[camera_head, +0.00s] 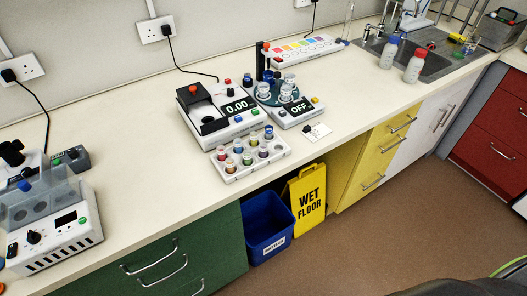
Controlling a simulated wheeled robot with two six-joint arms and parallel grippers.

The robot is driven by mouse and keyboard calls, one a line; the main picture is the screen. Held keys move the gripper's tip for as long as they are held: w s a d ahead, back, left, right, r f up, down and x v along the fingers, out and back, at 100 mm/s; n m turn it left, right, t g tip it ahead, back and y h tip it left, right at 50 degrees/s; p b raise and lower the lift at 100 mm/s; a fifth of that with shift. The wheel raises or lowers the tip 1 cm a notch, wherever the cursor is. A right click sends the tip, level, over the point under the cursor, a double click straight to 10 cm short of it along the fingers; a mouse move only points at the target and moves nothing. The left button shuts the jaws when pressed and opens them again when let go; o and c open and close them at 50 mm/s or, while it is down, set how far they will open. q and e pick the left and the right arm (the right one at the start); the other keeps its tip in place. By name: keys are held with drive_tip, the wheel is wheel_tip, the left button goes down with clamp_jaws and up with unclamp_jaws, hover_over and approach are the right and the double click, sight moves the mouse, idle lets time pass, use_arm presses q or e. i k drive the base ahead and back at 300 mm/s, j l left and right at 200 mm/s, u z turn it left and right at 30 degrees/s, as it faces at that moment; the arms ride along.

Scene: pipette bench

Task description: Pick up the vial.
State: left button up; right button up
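Several small vials with coloured caps stand in a white rack (232,177) near the front edge of the bench, at the centre of the view. One vial with a blue cap (268,131) is at the rack's back right corner. More clear vials (287,92) sit on a round dark carousel of a device whose display reads OFF. I cannot tell which of them is the task's vial. Neither of my grippers is in view, and nothing is seen touching the vials.
A scale (215,113) reading 0.00 stands behind the rack. A white instrument (50,232) is at the far left. Two bottles (414,66) stand by the sink (436,65). Bare worktop (130,150) lies left of the rack. A blue bin (266,228) and yellow sign (309,199) stand below.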

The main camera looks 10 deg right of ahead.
sight(262, 146)
drive_tip(key=l+u, duration=0.15)
drive_tip(key=u, duration=0.4)
drive_tip(key=l+u, duration=0.35)
drive_tip(key=l, duration=0.7)
drive_tip(key=l+u, duration=0.4)
drive_tip(key=l, duration=0.65)
